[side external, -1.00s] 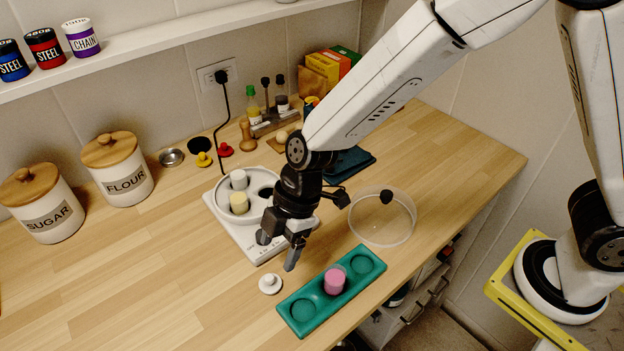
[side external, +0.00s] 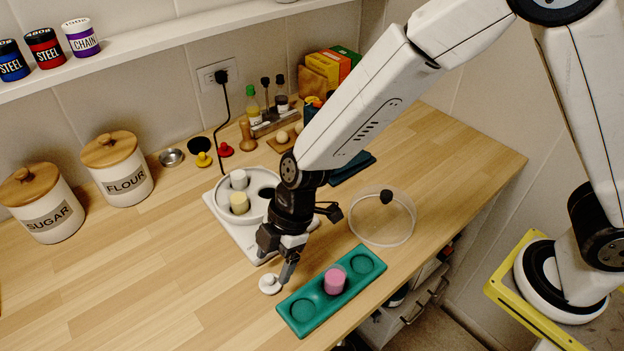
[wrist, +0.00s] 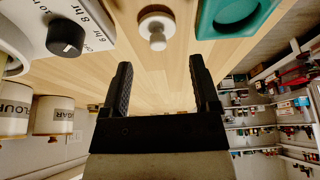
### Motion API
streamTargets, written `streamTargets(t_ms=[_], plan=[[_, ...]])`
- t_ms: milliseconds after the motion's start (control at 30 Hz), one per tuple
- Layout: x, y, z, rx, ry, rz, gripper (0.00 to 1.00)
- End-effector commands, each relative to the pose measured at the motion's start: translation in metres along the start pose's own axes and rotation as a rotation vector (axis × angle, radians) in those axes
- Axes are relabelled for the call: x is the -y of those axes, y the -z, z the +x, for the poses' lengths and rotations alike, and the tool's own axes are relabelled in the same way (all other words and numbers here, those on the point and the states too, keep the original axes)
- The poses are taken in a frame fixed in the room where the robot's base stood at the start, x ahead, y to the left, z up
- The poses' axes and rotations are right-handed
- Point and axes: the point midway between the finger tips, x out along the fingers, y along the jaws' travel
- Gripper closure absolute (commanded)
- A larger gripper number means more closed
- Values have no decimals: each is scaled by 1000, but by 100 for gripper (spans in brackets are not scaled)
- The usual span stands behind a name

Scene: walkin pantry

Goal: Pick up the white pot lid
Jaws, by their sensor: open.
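The white pot lid (side external: 269,285) is a small round disc with a knob on top. It lies knob-up on the wooden counter, just left of the green tray. In the wrist view the lid (wrist: 156,28) is at the top middle, beyond the fingertips and roughly in line with the gap between them. My gripper (side external: 276,264) is open and empty, pointing down just above and behind the lid. One finger appears very near the lid's right side; I cannot tell whether it touches. The open fingers (wrist: 160,66) also show in the wrist view.
The green tray (side external: 303,313) holds a pink jar (side external: 335,280). A white appliance (side external: 245,240) with jars stands behind my gripper. A clear lid with a black knob (side external: 386,198) lies to the right. Small yellow (side external: 203,159) and red (side external: 226,150) lids are farther back.

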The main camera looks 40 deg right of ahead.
Motion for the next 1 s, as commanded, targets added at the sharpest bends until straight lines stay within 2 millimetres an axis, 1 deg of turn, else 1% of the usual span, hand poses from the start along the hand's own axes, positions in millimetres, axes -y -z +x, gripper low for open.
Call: streamTargets(t_ms=[300, 500, 633, 1000], plan=[[-1, -3, 30, 2, 2, 1, 21], [-1, -3, 44, 1, 2, 1, 21], [-1, -3, 47, 1, 1, 1, 21], [-1, -2, 46, 1, 1, 1, 21]])
